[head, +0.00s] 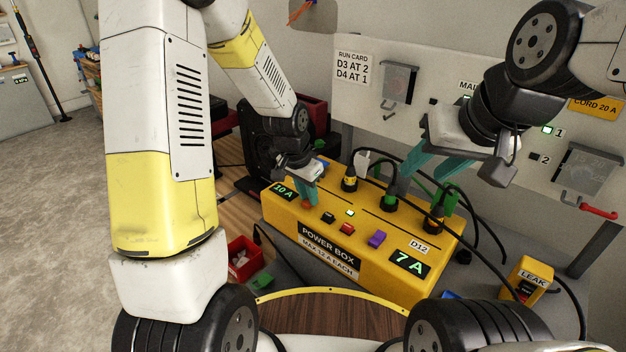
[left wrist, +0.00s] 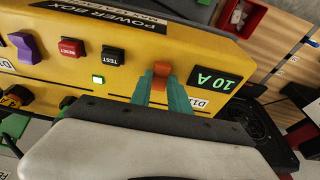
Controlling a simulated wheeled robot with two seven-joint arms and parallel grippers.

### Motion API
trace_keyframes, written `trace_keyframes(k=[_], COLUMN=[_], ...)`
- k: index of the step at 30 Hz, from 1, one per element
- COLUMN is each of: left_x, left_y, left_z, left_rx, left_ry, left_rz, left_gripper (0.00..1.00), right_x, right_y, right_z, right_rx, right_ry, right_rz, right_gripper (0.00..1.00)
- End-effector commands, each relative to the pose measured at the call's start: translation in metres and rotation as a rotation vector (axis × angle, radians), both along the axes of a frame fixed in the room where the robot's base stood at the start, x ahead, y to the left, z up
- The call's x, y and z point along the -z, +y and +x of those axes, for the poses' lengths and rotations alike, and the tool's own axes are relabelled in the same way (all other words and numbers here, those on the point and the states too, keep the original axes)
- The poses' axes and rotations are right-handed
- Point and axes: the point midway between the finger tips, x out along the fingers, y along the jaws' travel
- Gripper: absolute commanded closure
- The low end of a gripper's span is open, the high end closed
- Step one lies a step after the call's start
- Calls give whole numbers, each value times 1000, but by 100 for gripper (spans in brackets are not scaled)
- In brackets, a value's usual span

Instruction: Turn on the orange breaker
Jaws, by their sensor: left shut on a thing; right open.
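The yellow power box (head: 290,222) stands on the bench in the head view. Its orange breaker (left wrist: 162,69) is a small rocker beside the green "10 A" display (left wrist: 211,79) in the left wrist view. My left gripper (head: 307,199) reaches down to the left end of the box. In the left wrist view, its teal fingers (left wrist: 160,88) are closed in at the orange breaker, which shows at their tips. In the head view the breaker is mostly hidden by the fingers. My right gripper (head: 418,176) is open above the right part of the box, near the plugs.
The box also carries a black test button (head: 328,217), a red reset button (head: 347,228), a purple breaker (head: 376,239) and a "7 A" display (head: 409,263). Plugs with black cables rise along its back. A yellow leak unit (head: 530,281) stands at right, a red bin (head: 243,257) at left.

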Motion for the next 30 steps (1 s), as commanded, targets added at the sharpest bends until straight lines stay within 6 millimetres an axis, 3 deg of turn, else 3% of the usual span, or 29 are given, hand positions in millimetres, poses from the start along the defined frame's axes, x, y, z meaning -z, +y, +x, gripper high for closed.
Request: trace_keyframes(k=[4, 5, 8, 20, 30], left_x=[0, 0, 0, -7, -60], left_y=[0, 0, 0, 1, 9], left_z=[0, 1, 0, 0, -11], left_rx=[0, 0, 0, 0, 0], left_ry=[-1, -1, 0, -2, -5], left_rz=[-1, -1, 0, 0, 0], left_gripper=[100, 76, 57, 56, 56], right_x=[0, 0, 0, 0, 0], right_y=[0, 0, 0, 0, 0], right_z=[0, 0, 0, 0, 0], right_rx=[0, 0, 0, 0, 0], right_ry=[0, 0, 0, 0, 0], right_rz=[0, 0, 0, 0, 0], right_gripper=[56, 56, 56, 56, 56])
